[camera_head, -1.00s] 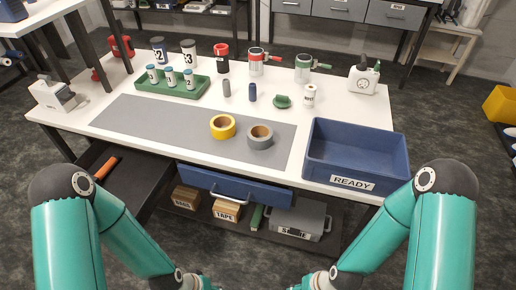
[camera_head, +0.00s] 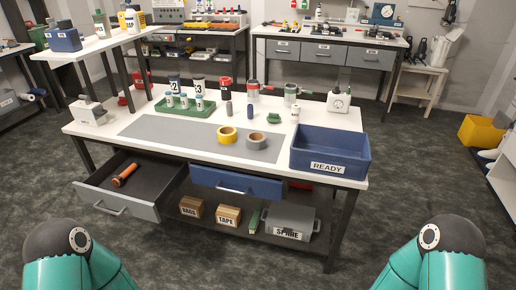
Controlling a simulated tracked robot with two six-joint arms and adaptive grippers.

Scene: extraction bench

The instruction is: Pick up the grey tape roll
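The grey tape roll (camera_head: 257,141) lies flat on the grey mat (camera_head: 170,131) on the white bench, near the front edge. A yellow tape roll (camera_head: 227,135) lies just left of it. Parts of my two teal arms show at the bottom left and bottom right corners, well short of the bench. Both of my grippers are out of the picture.
A blue READY bin (camera_head: 330,151) stands on the bench right of the tape rolls. A grey drawer (camera_head: 128,185) is open at the left with an orange-handled tool (camera_head: 125,175) inside. The blue drawer (camera_head: 237,183) sits under the front edge. Open floor lies before the bench.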

